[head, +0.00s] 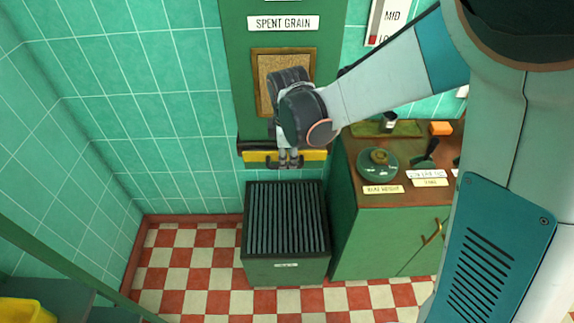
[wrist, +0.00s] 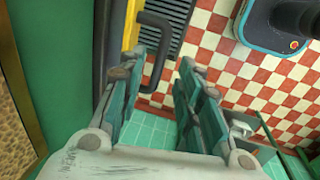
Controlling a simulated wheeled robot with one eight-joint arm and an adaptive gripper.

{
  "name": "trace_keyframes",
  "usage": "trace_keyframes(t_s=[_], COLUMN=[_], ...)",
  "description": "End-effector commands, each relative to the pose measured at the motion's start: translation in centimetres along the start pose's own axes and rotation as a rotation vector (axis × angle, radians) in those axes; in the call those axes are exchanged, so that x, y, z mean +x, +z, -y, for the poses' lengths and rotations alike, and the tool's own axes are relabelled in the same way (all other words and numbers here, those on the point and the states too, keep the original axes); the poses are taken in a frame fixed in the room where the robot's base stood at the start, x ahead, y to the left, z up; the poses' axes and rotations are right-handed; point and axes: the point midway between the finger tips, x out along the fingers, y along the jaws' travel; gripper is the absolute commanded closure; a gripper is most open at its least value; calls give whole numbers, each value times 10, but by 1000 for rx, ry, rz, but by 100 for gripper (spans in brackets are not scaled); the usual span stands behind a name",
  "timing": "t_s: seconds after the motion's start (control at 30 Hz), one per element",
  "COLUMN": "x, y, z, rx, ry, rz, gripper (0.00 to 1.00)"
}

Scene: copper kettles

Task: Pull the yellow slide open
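The yellow slide (head: 259,156) sits across the bottom of the green spent grain panel, with a dark handle (head: 268,160) on its front. In the wrist view the slide's yellow edge (wrist: 131,24) and the dark looped handle (wrist: 167,48) show at the upper middle. My gripper (head: 288,162) is in front of the slide, beside the handle. In the wrist view my gripper (wrist: 172,75) has its fingers apart, with nothing held. The handle lies close to the left finger, which covers part of it. I cannot tell whether they touch.
A green bin with a slatted top (head: 286,220) stands on the checkered floor below the slide. A green cabinet (head: 385,240) with a wooden top, a dark round dish (head: 378,176) and labels is close on the right. Open floor lies left of the bin.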

Motion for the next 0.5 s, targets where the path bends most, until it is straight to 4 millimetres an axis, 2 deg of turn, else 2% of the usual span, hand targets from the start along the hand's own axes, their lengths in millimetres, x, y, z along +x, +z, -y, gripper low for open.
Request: trace_keyframes(t_s=[0.03, 0.2, 0.5], x=[13, 32, 42], y=[0, 0, 0], z=[1, 0, 0], rx=[0, 0, 0], ry=[0, 0, 0], rz=[0, 0, 0], gripper=[68, 68, 68])
